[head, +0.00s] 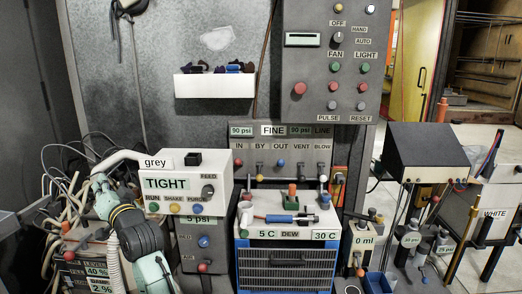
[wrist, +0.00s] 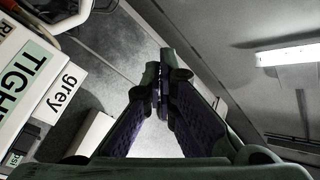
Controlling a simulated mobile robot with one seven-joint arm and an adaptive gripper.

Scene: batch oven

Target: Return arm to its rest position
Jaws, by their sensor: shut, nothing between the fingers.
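My gripper (wrist: 161,74) fills the middle of the wrist view, its two dark ribbed fingers meeting at the tips with nothing between them. It is tilted up, with the wall and ceiling beyond. In the head view my arm (head: 137,235) rises at the lower left, beside the white box labelled TIGHT and grey (head: 184,183). I cannot make out my fingers in the head view. The same box (wrist: 30,80) shows at the left of the wrist view, apart from my fingers.
Tubes and cables (head: 52,215) crowd the left. A white wall bin (head: 214,86) and a control panel (head: 333,62) are on the back wall. A blue-fronted cooler (head: 285,268) stands right of the TIGHT box. A ceiling light (wrist: 293,53) shows in the wrist view.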

